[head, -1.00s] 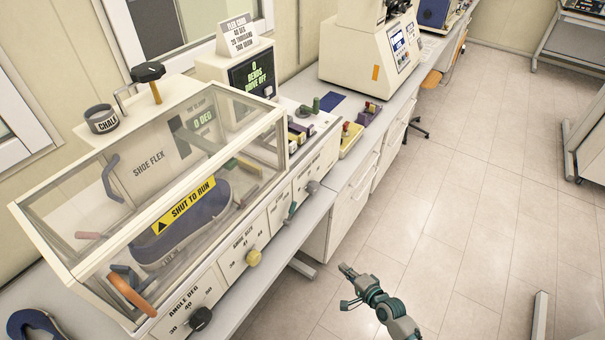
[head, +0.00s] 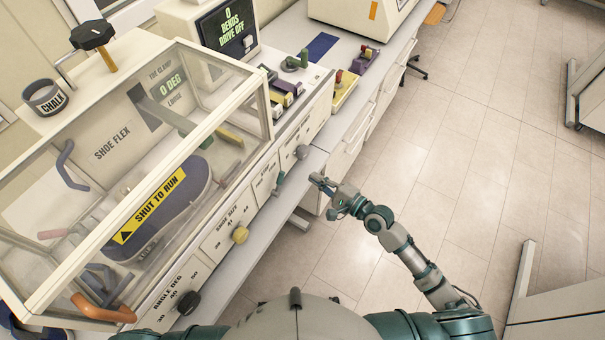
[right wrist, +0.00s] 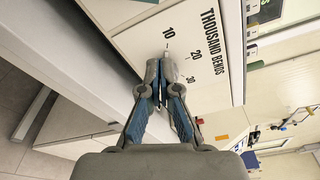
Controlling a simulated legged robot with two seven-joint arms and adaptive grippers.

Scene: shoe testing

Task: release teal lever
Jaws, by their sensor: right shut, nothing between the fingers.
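The shoe flex machine has a cream front panel with several controls. A small grey-green lever (head: 278,181) sits on it between the yellow knob (head: 240,235) and a grey knob (head: 302,152); it is the closest match I see to a teal lever. My right gripper (head: 316,181) is to the right of this lever, apart from it in the head view. In the right wrist view my right gripper (right wrist: 157,72) is shut and empty, its tips in front of the THOUSAND BENDS scale (right wrist: 205,55). My left gripper is out of view.
The clear hood (head: 160,150) with an orange handle (head: 103,310) covers a blue shoe (head: 165,200). The screen (head: 228,30) reads 0 bends, drive off. Small blocks and a yellow tray (head: 345,88) lie farther along the bench. Open floor is to the right.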

